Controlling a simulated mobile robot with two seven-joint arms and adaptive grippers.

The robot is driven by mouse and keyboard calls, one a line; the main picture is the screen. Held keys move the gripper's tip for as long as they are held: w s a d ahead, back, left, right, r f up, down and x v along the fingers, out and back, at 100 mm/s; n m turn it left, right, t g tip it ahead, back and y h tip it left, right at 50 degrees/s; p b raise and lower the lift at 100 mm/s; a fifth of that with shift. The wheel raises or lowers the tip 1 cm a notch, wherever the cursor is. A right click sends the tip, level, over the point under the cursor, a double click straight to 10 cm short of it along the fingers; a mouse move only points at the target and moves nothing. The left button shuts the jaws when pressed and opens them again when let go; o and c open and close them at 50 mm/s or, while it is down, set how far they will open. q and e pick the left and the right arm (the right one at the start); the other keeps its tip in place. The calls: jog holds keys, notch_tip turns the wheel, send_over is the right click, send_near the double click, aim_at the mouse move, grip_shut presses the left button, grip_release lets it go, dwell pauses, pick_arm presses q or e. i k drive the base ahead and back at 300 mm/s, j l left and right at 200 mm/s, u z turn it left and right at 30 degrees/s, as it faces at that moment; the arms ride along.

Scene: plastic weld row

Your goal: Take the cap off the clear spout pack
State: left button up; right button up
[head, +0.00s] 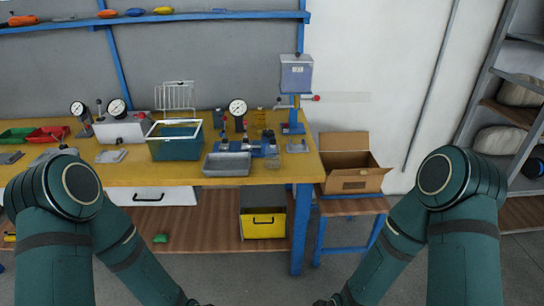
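I cannot make out the clear spout pack or its cap for certain. A small clear item (297,147) on the right end of the yellow workbench (190,171) may be it, but it is too small to tell. Both my arms reach down and inward to the bottom edge of the head view.
A green bin with a white rim (175,148), a grey metal tray (227,165) and several gauges crowd the bench. A blue-post press (296,75) stands at its right end. An open cardboard box (355,181) sits on a blue stand to the right. A yellow bin (263,228) is below.

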aim_at(273, 153)
jog(key=i+j+z, duration=0.2)
jog(key=z, duration=0.3)
jog(key=i+j+z, duration=0.1)
jog(key=j+z, duration=0.2)
jog(key=z, duration=0.15)
jog(key=i+j+z, duration=0.1)
jog(key=j, duration=0.35)
jog(key=i+j+z, duration=0.15)
jog(key=j, duration=0.35)
